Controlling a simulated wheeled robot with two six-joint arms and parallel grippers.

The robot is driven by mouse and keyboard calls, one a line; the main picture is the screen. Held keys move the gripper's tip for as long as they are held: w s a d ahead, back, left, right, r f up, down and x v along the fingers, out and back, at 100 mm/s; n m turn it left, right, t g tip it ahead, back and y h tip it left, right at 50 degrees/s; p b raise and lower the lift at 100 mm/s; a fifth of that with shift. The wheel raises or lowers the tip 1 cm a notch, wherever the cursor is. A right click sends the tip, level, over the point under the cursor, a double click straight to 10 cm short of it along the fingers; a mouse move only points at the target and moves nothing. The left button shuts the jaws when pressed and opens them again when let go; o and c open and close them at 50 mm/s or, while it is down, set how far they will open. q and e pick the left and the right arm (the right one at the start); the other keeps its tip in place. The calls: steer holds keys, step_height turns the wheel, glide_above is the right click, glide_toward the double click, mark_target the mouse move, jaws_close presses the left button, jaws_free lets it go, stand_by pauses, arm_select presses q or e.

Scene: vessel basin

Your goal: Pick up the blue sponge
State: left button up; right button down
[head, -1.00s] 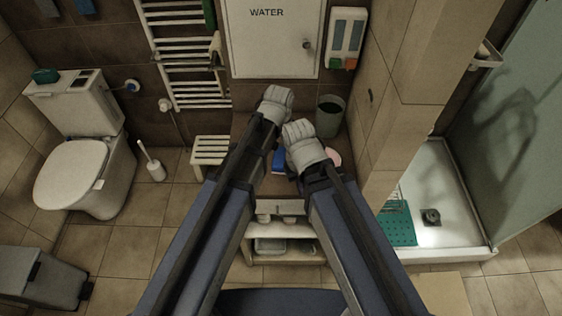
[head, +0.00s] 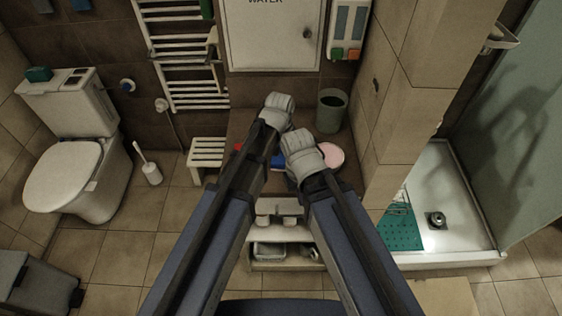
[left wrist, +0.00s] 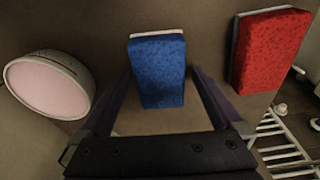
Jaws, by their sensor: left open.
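The blue sponge (left wrist: 157,72) stands out in the left wrist view, with a pale layer along its far edge. It lies between the two spread fingers of my left gripper (left wrist: 160,78), with a narrow gap visible at each side. In the head view only a small blue part of the sponge (head: 277,161) shows between my arms. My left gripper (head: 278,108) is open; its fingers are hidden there. My right gripper (head: 303,154) is beside it to the right, and its fingers cannot be made out.
A red sponge (left wrist: 270,50) and a round dish with a pink face (left wrist: 47,88) flank the blue sponge. The dish (head: 330,155) is right of my right gripper in the head view. A dark green bin (head: 331,111) stands behind. A tiled wall (head: 400,100) bounds the right.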

mark_target(281, 153)
arm_select(q)
steer(key=shift+f, duration=0.4)
steer(key=shift+r, duration=0.1)
arm_select(e)
steer(key=shift+f, duration=0.3)
arm_select(q)
steer(key=shift+c, duration=0.4)
steer(key=c, duration=1.3)
steer(key=shift+c, duration=0.2)
steer(key=shift+r, duration=0.15)
arm_select(e)
steer(key=shift+r, duration=0.15)
